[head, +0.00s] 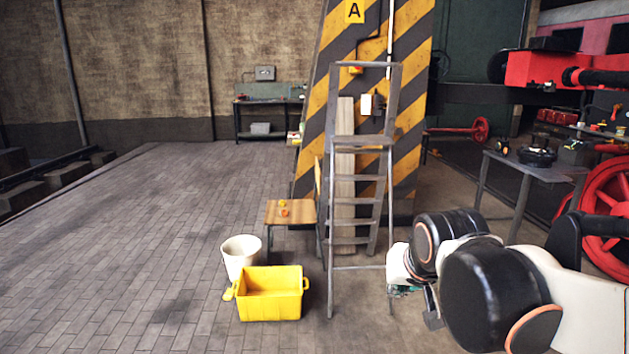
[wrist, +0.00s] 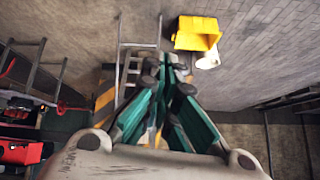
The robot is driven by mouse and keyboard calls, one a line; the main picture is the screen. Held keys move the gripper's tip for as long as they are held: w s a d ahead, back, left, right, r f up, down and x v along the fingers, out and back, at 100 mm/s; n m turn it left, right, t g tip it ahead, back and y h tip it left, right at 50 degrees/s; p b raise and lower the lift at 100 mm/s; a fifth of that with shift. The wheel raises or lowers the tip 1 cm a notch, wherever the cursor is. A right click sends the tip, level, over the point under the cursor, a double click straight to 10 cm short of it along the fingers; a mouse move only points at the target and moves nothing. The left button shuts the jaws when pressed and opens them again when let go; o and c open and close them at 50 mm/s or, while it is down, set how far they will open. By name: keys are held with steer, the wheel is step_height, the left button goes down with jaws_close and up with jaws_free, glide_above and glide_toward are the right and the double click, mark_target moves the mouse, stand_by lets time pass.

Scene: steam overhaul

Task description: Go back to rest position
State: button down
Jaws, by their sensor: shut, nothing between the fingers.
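My gripper (head: 418,302) hangs at the end of my bent black-and-white arm at the lower right of the head view, in front of and to the right of the grey stepladder. My arm hides most of it there. In the wrist view its teal fingers (wrist: 174,72) converge at their tips; they are shut with nothing between them. The gripper touches no object that I can see.
The stepladder (head: 359,142) stands before a striped pillar (head: 414,95). A yellow tub (head: 270,296), white bucket (head: 239,262) and small wooden stool (head: 290,213) stand left of it. A metal table (head: 530,170) and red machinery (head: 604,215) are right. Left floor is clear.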

steer(key=s+d+f, duration=0.2)
steer(key=s+f, duration=0.1)
steer(key=s, duration=0.5)
steer(key=s+d+f+n, duration=0.1)
steer(key=s+d+f, duration=0.1)
steer(key=s, duration=0.7)
steer(key=shift+d+f+g+h+b, duration=0.3)
steer(key=shift+d+f+g, duration=0.1)
steer(key=shift+d, duration=0.3)
steer(key=shift+a, duration=0.1)
